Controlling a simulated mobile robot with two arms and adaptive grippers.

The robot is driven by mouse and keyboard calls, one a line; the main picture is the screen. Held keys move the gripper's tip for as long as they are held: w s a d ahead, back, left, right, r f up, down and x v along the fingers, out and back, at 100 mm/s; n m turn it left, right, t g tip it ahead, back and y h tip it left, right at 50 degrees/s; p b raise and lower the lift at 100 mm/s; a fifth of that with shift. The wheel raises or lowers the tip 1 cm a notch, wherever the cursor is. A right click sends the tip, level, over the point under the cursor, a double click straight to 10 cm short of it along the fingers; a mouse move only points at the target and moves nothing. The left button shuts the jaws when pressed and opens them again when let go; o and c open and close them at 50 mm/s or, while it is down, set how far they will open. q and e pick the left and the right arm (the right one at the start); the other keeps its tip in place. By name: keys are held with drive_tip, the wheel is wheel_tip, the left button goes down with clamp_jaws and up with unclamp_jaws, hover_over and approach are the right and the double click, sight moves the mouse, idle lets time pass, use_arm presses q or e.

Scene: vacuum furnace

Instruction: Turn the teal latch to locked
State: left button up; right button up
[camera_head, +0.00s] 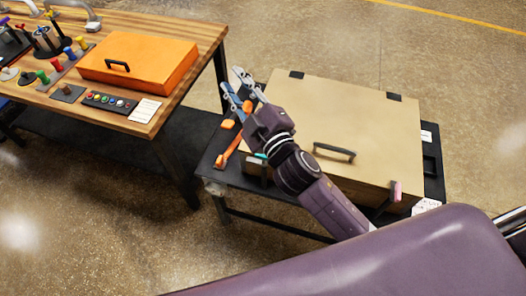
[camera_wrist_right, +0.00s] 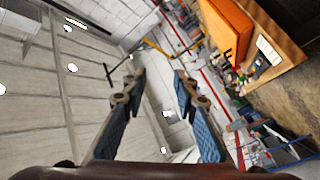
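The beige furnace box (camera_head: 345,110) stands closed on a dark table, with a black handle (camera_head: 335,152) on its lid. A small teal piece (camera_head: 262,156), possibly the teal latch, shows at the box's left front beside my right arm. The arm hides most of that area, so I cannot tell the latch's position. A pink latch (camera_head: 395,190) is at the box's right front corner. My right gripper (camera_head: 231,80) is open and empty above the box's left edge, beyond the teal piece. Its parted fingers show in the wrist view (camera_wrist_right: 158,82). My left gripper is not in view.
An orange lever (camera_head: 229,148) and an orange block (camera_head: 228,124) lie left of the box on the dark table (camera_head: 213,163). A wooden bench (camera_head: 197,62) at the left holds an orange case (camera_head: 140,60), colored knobs and a button strip (camera_head: 108,102). Floor separates them.

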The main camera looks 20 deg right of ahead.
drive_tip(key=s+a+r+n+g+y, duration=0.1)
drive_tip(key=s+a+r+n+y, duration=0.1)
drive_tip(key=a+r+n+y, duration=0.8)
drive_tip(key=s+a+f+n+g+y, duration=0.2)
drive_tip(key=s+a+n+g+y, duration=0.35)
drive_tip(key=a+n+g, duration=0.55)
drive_tip(key=n+g+h, duration=0.6)
drive_tip(key=n+h, duration=0.8)
drive_tip(key=h, duration=0.6)
approach(260, 159)
drive_tip(key=f, duration=0.2)
drive_tip(key=f+p, duration=0.1)
drive_tip(key=f, duration=0.1)
drive_tip(key=d+f, duration=0.1)
drive_tip(key=f, duration=0.2)
drive_tip(key=shift+w+d, duration=0.1)
drive_tip(key=shift+w, duration=0.05)
drive_tip(key=shift+c, duration=0.7)
